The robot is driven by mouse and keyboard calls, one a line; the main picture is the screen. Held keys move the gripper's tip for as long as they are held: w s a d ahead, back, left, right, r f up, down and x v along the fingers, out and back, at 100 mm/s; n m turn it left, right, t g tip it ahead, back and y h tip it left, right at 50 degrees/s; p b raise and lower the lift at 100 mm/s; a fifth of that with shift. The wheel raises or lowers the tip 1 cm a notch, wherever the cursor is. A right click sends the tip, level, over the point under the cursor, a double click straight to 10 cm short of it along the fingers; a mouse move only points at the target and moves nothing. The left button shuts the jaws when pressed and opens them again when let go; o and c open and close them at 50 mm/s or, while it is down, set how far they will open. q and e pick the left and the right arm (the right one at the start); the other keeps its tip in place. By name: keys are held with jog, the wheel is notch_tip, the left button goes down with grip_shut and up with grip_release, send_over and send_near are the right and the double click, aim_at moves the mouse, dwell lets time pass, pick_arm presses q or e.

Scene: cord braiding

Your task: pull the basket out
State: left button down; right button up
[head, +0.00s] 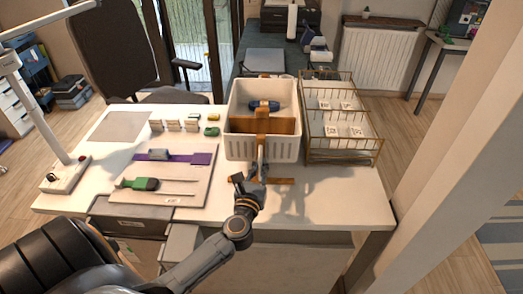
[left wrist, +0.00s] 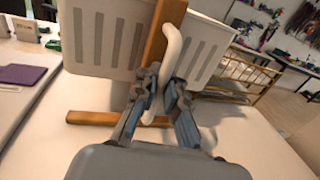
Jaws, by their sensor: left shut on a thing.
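The white slotted basket (head: 237,143) stands at the middle of the table (head: 320,212), and its front walls show in the left wrist view (left wrist: 97,42). A brown upright piece (left wrist: 153,42) runs up its front. A pale curved handle (left wrist: 173,45) sticks out at the front. My left gripper (head: 259,172) is at the basket's front, shut on this handle, which passes between its fingers in the left wrist view (left wrist: 163,90). My right gripper is not in view.
A brass wire rack (head: 345,154) with small white items stands close to the basket's right. Left of it are small blocks, a purple strip (head: 200,158) and a green-handled screwdriver (head: 139,184) on a board. A lamp (head: 64,176) stands far left. The table's front right is clear.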

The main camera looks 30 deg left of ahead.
pick_arm(q)
jog(key=shift+v, duration=1.25)
jog(key=shift+w+d, duration=0.1)
jog(key=shift+d, duration=0.05)
jog(key=c, duration=1.4)
grip_release()
jog(key=v, duration=1.2)
